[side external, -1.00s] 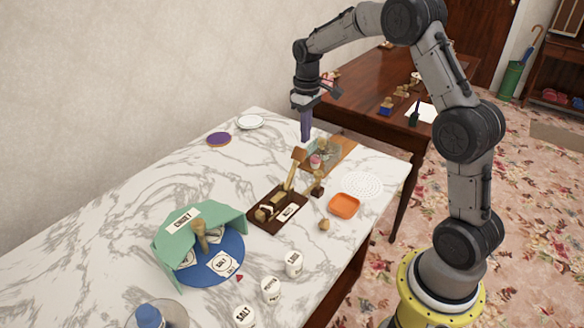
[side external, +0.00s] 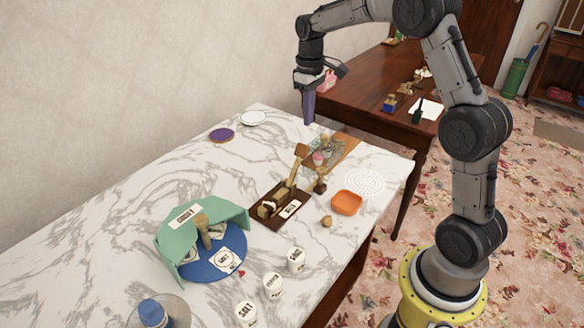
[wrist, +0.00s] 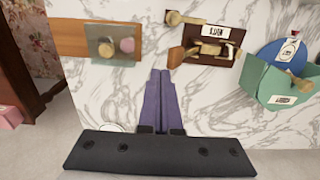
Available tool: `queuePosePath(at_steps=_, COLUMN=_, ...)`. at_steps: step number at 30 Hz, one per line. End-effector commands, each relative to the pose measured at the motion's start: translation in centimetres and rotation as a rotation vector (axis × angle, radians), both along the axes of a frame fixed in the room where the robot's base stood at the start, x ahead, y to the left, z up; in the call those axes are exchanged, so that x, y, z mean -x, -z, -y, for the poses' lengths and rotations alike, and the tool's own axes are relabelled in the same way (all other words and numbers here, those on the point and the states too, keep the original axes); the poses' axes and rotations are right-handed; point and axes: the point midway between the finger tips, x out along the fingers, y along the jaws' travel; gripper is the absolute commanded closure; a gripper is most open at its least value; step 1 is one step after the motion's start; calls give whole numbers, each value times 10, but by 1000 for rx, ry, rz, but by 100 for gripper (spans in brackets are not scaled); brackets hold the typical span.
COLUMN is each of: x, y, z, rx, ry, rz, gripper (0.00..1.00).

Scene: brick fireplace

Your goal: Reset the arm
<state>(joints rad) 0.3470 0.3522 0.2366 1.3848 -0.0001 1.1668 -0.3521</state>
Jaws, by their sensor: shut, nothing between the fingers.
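My gripper (side external: 308,120) hangs point-down above the far part of the marble table (side external: 130,215), clear of the surface. Its purple fingers are together and hold nothing; they also show in the wrist view (wrist: 160,80). Below and nearer the camera in the side view are a wooden board (side external: 343,150) with a glassy piece and a pink item on it, and a dark brown tray (side external: 268,222) with wooden pieces and a label. In the wrist view, the board (wrist: 70,35) and tray (wrist: 215,58) lie ahead of the fingertips.
White labelled jars (side external: 272,285), an orange dish (side external: 347,202), a purple disc (side external: 221,135) and a white plate (side external: 253,118) are on the table. A second, wooden table (side external: 360,90) stands behind. The left tabletop is mostly clear.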

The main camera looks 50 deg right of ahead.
Motion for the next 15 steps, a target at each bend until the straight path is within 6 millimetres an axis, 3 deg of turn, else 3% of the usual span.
queuePosePath(at_steps=4, x=-2, y=-40, z=-19, rx=27, ry=-39, rz=78, gripper=100)
queuePosePath(at_steps=7, x=15, y=-78, z=-43, rx=44, ry=-80, rz=141, gripper=100)
queuePosePath(at_steps=12, x=67, y=-127, z=-87, rx=66, ry=-132, rz=249, gripper=100)
queuePosePath(at_steps=15, x=103, y=-143, z=-109, rx=70, ry=-145, rz=309, gripper=100)
